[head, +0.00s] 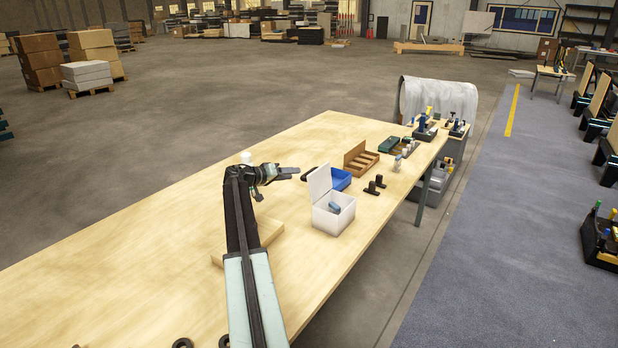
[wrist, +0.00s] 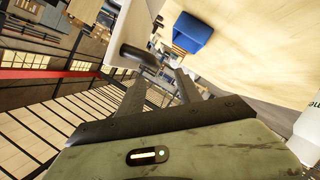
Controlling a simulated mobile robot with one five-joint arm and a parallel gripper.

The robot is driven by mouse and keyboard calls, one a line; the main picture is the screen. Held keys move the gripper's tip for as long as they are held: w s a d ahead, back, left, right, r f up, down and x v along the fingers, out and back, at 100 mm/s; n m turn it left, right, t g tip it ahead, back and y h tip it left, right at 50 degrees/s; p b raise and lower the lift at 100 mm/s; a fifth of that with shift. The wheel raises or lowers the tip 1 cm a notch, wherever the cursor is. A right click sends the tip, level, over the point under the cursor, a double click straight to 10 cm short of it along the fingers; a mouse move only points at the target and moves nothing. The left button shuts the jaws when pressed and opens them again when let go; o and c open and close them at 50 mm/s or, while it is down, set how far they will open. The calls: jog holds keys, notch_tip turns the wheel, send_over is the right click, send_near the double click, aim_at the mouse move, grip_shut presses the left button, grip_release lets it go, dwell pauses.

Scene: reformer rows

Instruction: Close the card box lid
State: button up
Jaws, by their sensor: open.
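A white box (head: 333,216) stands on the wooden table with its hinged lid (head: 319,183) raised, roughly upright, on its left side. A small blue-grey item (head: 334,207) shows inside. My gripper (head: 292,171) is left of the raised lid, at about the height of its upper part, and looks apart from it. In the wrist view its two dark fingers (wrist: 160,77) are spread with nothing held between them.
A blue bin (head: 339,179), also in the wrist view (wrist: 191,34), and a brown divided tray (head: 361,160) stand behind the box. Small dark pieces (head: 375,184) stand to its right. A flat board (head: 269,232) lies near my arm. The table's left part is clear.

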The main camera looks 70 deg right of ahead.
aim_at(314, 181)
jog(key=x, duration=0.3)
jog(key=b+x, duration=0.1)
jog(key=x, duration=0.2)
jog(key=s+b+x, duration=0.1)
jog(key=x, duration=0.2)
jog(key=shift+s+a, duration=0.1)
jog(key=shift+a, duration=0.1)
jog(key=shift+r, duration=0.1)
grip_shut()
jog(key=shift+a, duration=0.15)
dwell(0.9)
